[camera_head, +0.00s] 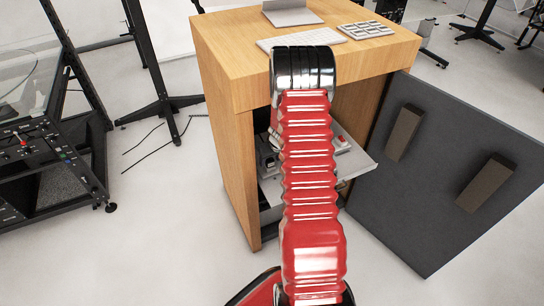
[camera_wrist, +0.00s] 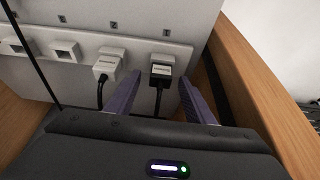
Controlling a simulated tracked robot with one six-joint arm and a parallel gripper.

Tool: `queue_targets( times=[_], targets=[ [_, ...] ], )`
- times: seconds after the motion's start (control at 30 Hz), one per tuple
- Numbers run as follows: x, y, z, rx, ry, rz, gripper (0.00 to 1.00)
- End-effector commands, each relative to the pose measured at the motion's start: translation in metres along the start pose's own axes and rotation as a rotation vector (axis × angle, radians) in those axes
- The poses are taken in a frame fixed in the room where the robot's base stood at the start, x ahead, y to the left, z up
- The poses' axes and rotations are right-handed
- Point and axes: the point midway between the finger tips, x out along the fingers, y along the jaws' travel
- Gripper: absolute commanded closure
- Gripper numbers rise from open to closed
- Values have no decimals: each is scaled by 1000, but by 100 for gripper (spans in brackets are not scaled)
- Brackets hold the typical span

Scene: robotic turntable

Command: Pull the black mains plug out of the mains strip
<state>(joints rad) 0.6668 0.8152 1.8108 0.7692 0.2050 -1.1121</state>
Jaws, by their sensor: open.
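The mains strip (camera_wrist: 137,50) is a pale panel with sockets in a row, seen in the wrist view. The black mains plug (camera_wrist: 160,71) sits in the socket at its right end, and a dark cord hangs down from it. My gripper (camera_wrist: 160,82) is open, its two purple fingers pointing at the strip. One finger is left of the black plug and one right, with visible gaps on both sides. I cannot tell how far the fingertips are from the strip in depth. In the head view my arm hides the gripper and plug.
A white plug (camera_wrist: 107,66) with a dark cord is in the socket just left, close to my left finger. A wooden side wall (camera_wrist: 262,90) runs close on the right. The wooden cabinet (camera_head: 232,150) has its grey door (camera_head: 435,170) open and a shelf (camera_head: 357,160) inside.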

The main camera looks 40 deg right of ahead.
Motion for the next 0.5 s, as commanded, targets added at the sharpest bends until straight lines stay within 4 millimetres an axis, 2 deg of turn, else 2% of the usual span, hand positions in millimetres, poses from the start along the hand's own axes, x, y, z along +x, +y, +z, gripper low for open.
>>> queue_targets(
  times=[0.2,0.5],
  targets=[
    [15,-1,0,0,-1,0,52],
    [17,-1,0,-1,0,0,52]
  ],
)
